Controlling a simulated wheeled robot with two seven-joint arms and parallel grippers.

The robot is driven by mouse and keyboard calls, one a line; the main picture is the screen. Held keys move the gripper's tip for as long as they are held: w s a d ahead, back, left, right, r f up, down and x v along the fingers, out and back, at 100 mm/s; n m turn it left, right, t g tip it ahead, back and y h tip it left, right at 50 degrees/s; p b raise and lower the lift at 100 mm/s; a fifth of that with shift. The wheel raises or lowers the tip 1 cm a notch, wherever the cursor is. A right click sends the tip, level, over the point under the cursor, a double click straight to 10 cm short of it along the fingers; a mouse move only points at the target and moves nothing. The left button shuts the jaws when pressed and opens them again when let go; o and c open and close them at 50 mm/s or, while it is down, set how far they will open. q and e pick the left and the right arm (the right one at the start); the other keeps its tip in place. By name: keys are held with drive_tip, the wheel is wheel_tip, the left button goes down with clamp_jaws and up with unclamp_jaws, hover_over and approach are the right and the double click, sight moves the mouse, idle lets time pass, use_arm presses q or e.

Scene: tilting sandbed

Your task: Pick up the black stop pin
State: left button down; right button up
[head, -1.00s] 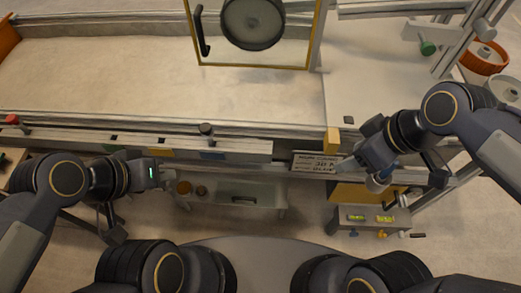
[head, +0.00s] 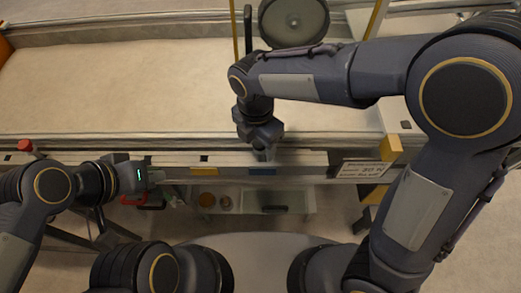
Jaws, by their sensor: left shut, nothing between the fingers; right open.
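The black stop pin is hidden behind my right gripper in this view. It was earlier seen as a black knob standing on the front rail (head: 110,150), above the blue label (head: 262,172). My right gripper (head: 262,153) is open and points down at the rail at that same place. Whether its fingers stand around the pin or touch it cannot be seen. My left gripper (head: 176,193) is shut and empty at the lower left, below the front rail and well away from the pin's place.
A red knob (head: 25,146) sits on the rail at the far left. The sandbed (head: 120,85) lies behind the rail. A sign (head: 362,169) and a yellow block (head: 390,148) are right of my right gripper. A low shelf (head: 300,203) holds small round items.

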sight(261, 156)
drive_tip(key=shift+d+f, duration=0.15)
drive_tip(key=shift+f, duration=1.35)
drive_tip(key=shift+s, duration=0.1)
drive_tip(key=shift+c, duration=0.4)
drive_tip(key=c, duration=0.9)
drive_tip(key=shift+c, duration=0.8)
drive_tip(key=shift+r, duration=0.15)
